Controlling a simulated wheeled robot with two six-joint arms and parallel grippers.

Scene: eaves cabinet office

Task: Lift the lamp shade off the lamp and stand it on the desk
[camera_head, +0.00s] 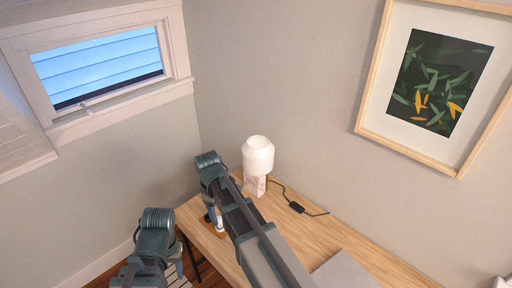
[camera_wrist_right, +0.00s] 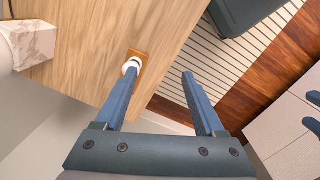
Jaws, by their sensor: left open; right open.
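The lamp stands on the desk near the wall, with its white, rounded shade (camera_head: 258,156) on a pale marble base (camera_head: 255,185). In the right wrist view the marble base (camera_wrist_right: 34,38) and part of the white shade (camera_wrist_right: 6,48) show at the left edge. My right gripper (camera_head: 217,222) is open and empty, pointing down by the desk's left end, to the left of the lamp. Its two blue fingers (camera_wrist_right: 158,74) are apart in the wrist view. My left gripper (camera_head: 180,268) is lower left, off the desk; its fingertips (camera_wrist_right: 314,111) show apart at the wrist view's right edge.
A small white round object (camera_wrist_right: 131,64) on a brown piece sits at the desk edge by my right finger. A black cable with a small box (camera_head: 297,207) lies right of the lamp. A grey flat object (camera_head: 345,272) lies nearer. Bare desk (camera_head: 320,232) lies between.

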